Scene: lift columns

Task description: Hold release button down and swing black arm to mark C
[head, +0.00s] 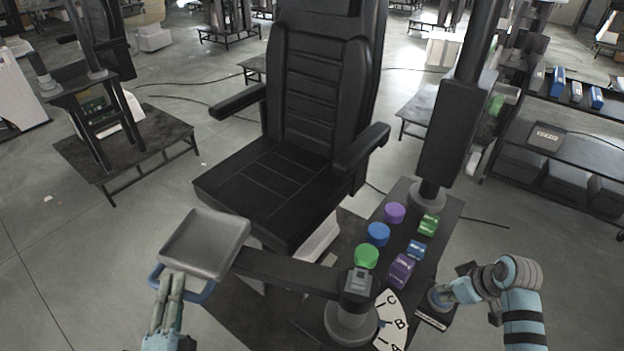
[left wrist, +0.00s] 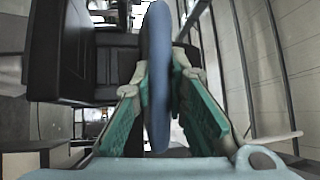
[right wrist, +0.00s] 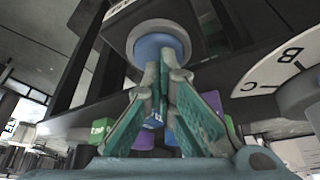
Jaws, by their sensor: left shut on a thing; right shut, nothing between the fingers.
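The black arm (head: 285,269) runs left from a grey pivot post (head: 350,322) to a grey tray (head: 206,243). My left gripper (head: 172,288) is shut on the blue handle (head: 203,294) at the tray's near edge; the handle (left wrist: 157,75) stands between its fingers in the left wrist view. The white dial (head: 389,332) beside the post carries marks C, B and A. My right gripper (head: 447,294) is shut and empty at the blue release button (right wrist: 158,46). Its fingertips overlap the button in the right wrist view; how far the button is pressed cannot be told.
A black chair (head: 290,170) stands behind the arm. Open grey floor (head: 80,270) lies to the left.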

